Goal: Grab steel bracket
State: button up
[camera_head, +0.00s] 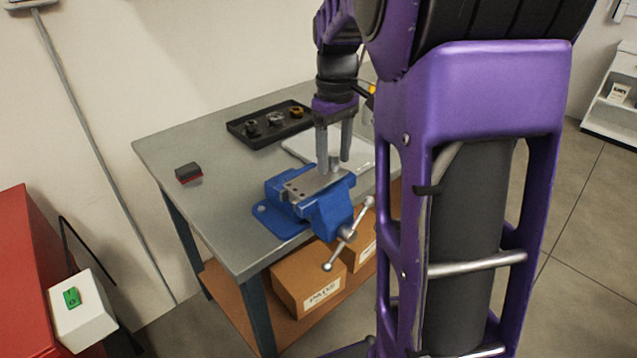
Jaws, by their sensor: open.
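The steel bracket (309,183) is a grey metal piece with small dark holes, lying at the jaws of the blue bench vise (329,211) on the workbench. Its right end has a short upright part. My gripper (334,167) points down over the vise with its two fingers apart, one on each side of the bracket's upright part. I cannot tell whether the fingers touch it. My arm hides the right side of the bench.
A black tray (236,131) with several small parts and a light tray (296,150) lie at the back. A dark block (188,173) sits on the left of the grey workbench (222,232). The vise handle (347,236) sticks out in front. Cardboard boxes (291,284) fill the shelf below.

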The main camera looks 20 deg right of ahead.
grip_shut()
dwell(1.4)
